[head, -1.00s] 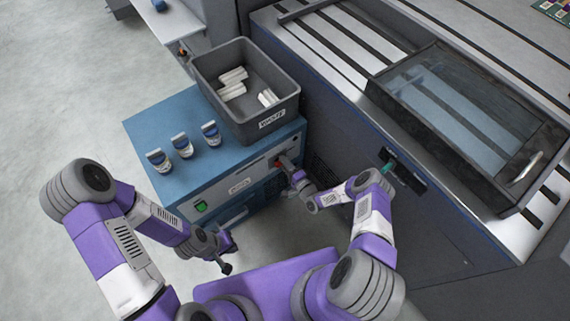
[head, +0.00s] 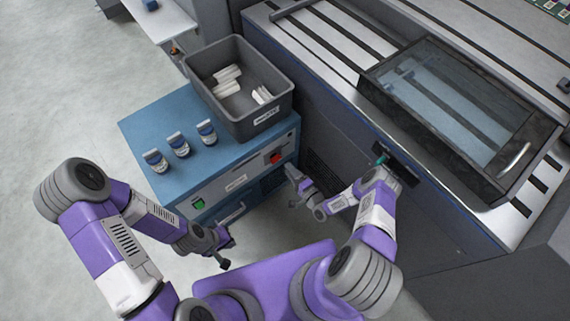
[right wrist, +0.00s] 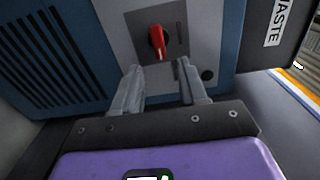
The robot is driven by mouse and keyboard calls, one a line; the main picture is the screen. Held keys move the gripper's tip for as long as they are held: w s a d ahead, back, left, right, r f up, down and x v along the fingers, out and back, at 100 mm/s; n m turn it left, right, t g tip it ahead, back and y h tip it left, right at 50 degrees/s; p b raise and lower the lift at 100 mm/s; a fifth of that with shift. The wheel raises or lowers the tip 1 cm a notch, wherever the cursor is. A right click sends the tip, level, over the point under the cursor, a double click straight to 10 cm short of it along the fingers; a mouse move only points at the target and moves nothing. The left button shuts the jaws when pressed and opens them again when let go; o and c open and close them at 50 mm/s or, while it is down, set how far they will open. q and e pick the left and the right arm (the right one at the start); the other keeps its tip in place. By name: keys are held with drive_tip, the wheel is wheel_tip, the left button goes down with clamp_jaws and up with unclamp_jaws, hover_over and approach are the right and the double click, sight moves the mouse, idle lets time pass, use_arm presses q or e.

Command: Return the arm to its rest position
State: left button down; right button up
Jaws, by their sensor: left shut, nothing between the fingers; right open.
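My right arm reaches to the front of the blue cabinet (head: 160,148). Its gripper (head: 291,174) is open and empty, just off the front panel, below and right of the red rotary switch (head: 275,157). In the right wrist view, the two fingers (right wrist: 159,72) stand apart, with the red switch (right wrist: 157,41) beyond their tips, clear of them. The switch's handle points roughly up and down there. My left gripper (head: 226,252) is shut and empty, low in front of the cabinet's left part.
A grey waste bin (head: 213,98) with white rolls stands on the cabinet, beside several blue-and-white bottles (head: 179,145). A large machine with a glass-lidded frame (head: 425,140) is close on the right. Open floor (head: 60,100) lies to the left.

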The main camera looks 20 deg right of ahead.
drive_tip(key=shift+s+d, duration=0.1)
drive_tip(key=shift+s, duration=0.25)
idle(0.3)
drive_tip(key=s+a+r+n+g+p, duration=0.2)
drive_tip(key=a+r+n+g+p, duration=0.2)
drive_tip(key=a+r+n+g, duration=0.3)
drive_tip(key=s+a+r+n+g+h+p, duration=0.1)
drive_tip(key=s+r+g, duration=0.3)
drive_tip(key=s, duration=0.6)
drive_tip(key=s+a+r+n+g+h+p, duration=0.1)
drive_tip(key=s+r+n+g+p, duration=0.1)
drive_tip(key=s+r+g, duration=0.3)
drive_tip(key=s+r+n, duration=0.1)
drive_tip(key=s, duration=0.3)
drive_tip(key=shift+s+a+r+n+g+p, duration=0.15)
drive_tip(key=shift+s+a+n+g+p, duration=0.15)
drive_tip(key=shift+s+a, duration=0.1)
